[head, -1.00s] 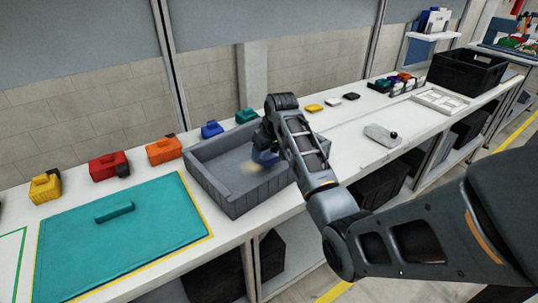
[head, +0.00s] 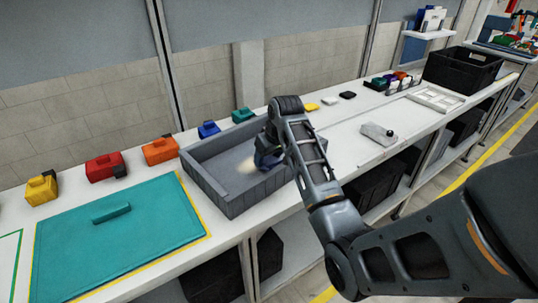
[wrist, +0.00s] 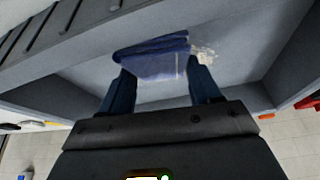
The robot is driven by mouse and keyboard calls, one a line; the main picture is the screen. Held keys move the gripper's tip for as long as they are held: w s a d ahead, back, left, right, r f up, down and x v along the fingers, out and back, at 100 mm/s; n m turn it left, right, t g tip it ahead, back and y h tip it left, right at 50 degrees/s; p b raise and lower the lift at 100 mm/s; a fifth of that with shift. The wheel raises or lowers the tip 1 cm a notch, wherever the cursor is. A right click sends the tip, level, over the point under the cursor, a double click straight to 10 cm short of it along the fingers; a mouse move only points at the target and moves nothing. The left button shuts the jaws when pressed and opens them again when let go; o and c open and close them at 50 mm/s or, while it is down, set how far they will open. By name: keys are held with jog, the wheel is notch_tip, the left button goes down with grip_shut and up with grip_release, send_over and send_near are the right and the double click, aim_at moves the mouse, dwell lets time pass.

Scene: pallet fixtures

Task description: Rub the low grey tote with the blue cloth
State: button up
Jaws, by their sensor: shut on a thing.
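The low grey tote (head: 222,200) stands on the white bench, open at the top, just right of the teal mat. My gripper (head: 266,160) reaches down inside it, toward its right part. In the wrist view my gripper (wrist: 165,80) is shut on the folded blue cloth (wrist: 152,57). The cloth lies across the fingertips, close to the tote's grey floor (wrist: 235,45); I cannot tell for sure whether they touch. A pale smudge (wrist: 203,54) shows on the floor beside the cloth. In the head view my arm hides most of the cloth.
A teal mat (head: 150,235) with a teal block (head: 110,213) lies left of the tote. Red (head: 103,167), orange (head: 160,151), blue (head: 208,129) and green (head: 243,115) items line the back edge. A black crate (head: 462,70) stands far right.

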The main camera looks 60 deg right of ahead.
jog(key=shift+w+a, duration=0.3)
jog(key=shift+a, duration=0.45)
jog(key=shift+w+d+r, duration=0.1)
jog(key=shift+w+d, duration=0.1)
jog(key=shift+w, duration=0.4)
jog(key=shift+w+d+r, duration=0.1)
jog(key=shift+w+d, duration=0.1)
jog(key=shift+w, duration=0.35)
jog(key=shift+w+d+r, duration=0.1)
jog(key=shift+w+d, duration=0.1)
jog(key=shift+w, duration=0.4)
jog(key=shift+s, duration=0.1)
jog(key=shift+s+a, duration=0.3)
jog(key=shift+s, duration=0.55)
jog(key=shift+s+a, duration=0.3)
jog(key=shift+s, duration=0.5)
jog(key=shift+w+a+r, duration=0.1)
jog(key=shift+w+a, duration=0.1)
jog(key=shift+a, duration=0.4)
jog(key=shift+w+a+r, duration=0.1)
jog(key=shift+w+a, duration=0.1)
jog(key=shift+a, duration=0.35)
jog(key=shift+w+d+r, duration=0.1)
jog(key=shift+w+d, duration=0.2)
jog(key=shift+w, duration=0.6)
jog(key=shift+w+d, duration=0.3)
jog(key=shift+w, duration=0.55)
